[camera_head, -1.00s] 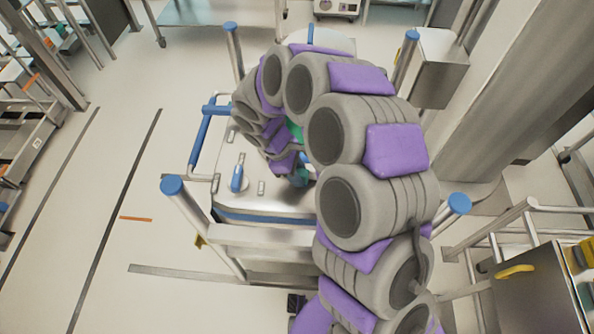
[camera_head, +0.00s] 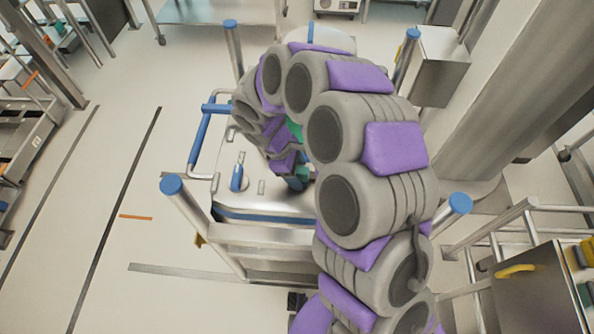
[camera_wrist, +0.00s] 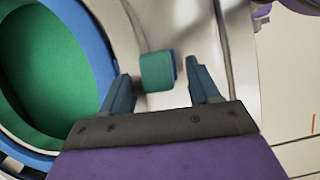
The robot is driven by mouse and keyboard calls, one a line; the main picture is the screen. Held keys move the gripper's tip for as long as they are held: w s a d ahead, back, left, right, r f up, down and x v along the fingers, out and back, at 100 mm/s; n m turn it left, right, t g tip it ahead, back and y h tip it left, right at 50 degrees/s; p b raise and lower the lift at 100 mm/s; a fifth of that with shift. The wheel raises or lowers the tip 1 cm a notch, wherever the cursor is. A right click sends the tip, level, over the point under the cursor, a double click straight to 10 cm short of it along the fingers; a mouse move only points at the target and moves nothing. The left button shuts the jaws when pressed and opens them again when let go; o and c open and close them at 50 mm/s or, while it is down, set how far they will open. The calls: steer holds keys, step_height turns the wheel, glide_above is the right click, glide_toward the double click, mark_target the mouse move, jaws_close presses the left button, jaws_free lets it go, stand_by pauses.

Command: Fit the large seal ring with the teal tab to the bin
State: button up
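In the wrist view, my gripper (camera_wrist: 162,90) is open, with its two dark blue-teal fingers apart. A teal tab (camera_wrist: 157,70) appears between the fingertips, with a gap on both sides; I cannot tell how deep it sits between them. Left of it, a wide blue ring (camera_wrist: 98,50) curves around a green round surface (camera_wrist: 40,65); whether the tab joins this ring is not clear. In the head view, my gripper (camera_head: 301,178) is low over the metal top (camera_head: 262,200) of a blue-trimmed unit, which may be the bin. My arm hides much of it.
Blue-capped metal posts (camera_head: 172,186) stand around the unit, and a blue handle bar (camera_head: 199,140) is on its left. A metal box (camera_head: 440,68) and a thick column stand at right. A railing and cabinet (camera_head: 540,290) are at lower right. Floor at left is open.

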steer(key=p+v, duration=0.1)
steer(key=v, duration=1.6)
steer(key=shift+r+p, duration=0.2)
steer(key=shift+p, duration=0.2)
steer(key=shift+a, duration=0.1)
steer(key=s+d+r+m+g+y+b, duration=0.1)
steer(key=s+d+m+b, duration=0.15)
steer(key=s+d, duration=0.4)
steer(key=s+d+r+m+y+b, duration=0.15)
steer(key=s+d+m, duration=0.25)
steer(key=d, duration=0.6)
steer(key=s+d+f+m, duration=0.1)
steer(key=s+d+m, duration=0.1)
steer(key=s, duration=0.3)
steer(key=s+d+f+m+y+b, duration=0.1)
steer(key=s+d+m, duration=0.2)
steer(key=s, duration=0.3)
steer(key=s+d+f+m+y+b, duration=0.1)
steer(key=s+d+f+m, duration=0.1)
steer(key=s+m, duration=0.3)
steer(key=shift+s+d, duration=0.35)
steer(key=shift+d, duration=0.05)
